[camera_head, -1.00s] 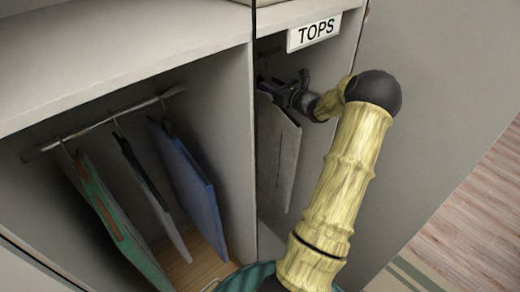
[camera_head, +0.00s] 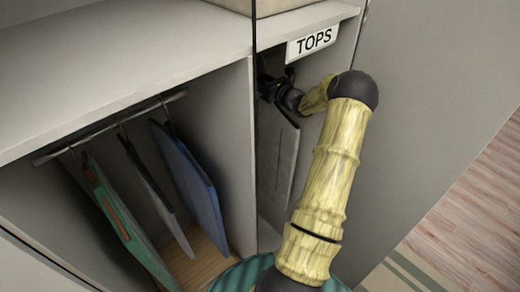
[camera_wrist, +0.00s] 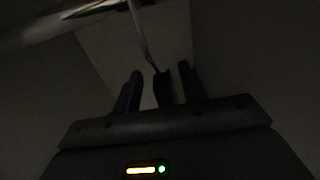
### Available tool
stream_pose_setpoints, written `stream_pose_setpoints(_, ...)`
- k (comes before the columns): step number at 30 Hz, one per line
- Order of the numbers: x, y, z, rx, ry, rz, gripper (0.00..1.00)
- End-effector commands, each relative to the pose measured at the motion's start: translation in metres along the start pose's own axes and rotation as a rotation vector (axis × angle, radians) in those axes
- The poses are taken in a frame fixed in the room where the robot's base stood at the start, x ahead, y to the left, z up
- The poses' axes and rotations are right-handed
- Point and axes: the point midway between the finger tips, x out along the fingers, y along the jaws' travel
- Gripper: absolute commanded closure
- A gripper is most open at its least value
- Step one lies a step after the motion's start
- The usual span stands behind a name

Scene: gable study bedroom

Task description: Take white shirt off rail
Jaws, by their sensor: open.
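A flat, pale grey-white garment, likely the white shirt (camera_head: 279,150), hangs in the narrow compartment under the TOPS label. My gripper (camera_head: 268,84) is inside that compartment at the garment's top, partly hidden in shadow. In the dark wrist view, my open gripper (camera_wrist: 161,82) has a finger on each side of a dark upright piece (camera_wrist: 163,90). A thin hanger hook (camera_wrist: 141,38) comes down from the rail (camera_wrist: 40,32) to that piece, between the fingers. I cannot tell whether either finger touches it.
The TOPS label (camera_head: 313,39) is on the shelf edge just above my arm. A divider (camera_head: 240,150) separates the left compartment, where a green (camera_head: 125,225), a grey (camera_head: 160,200) and a blue garment (camera_head: 190,178) hang from another rail (camera_head: 110,128). Floor is clear at right.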

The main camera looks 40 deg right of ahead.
Motion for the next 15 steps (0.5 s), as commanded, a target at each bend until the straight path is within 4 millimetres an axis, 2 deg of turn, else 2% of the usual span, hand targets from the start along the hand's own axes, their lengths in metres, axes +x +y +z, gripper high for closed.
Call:
stream_pose_setpoints(8,-0.0002,0.0001,0.0002,0.0,0.0,0.0,0.6)
stream_pose_setpoints(14,-0.0002,0.0001,0.0002,0.0,0.0,0.0,0.99)
stream_pose_setpoints(15,-0.0002,0.0001,0.0002,0.0,0.0,0.0,1.0)
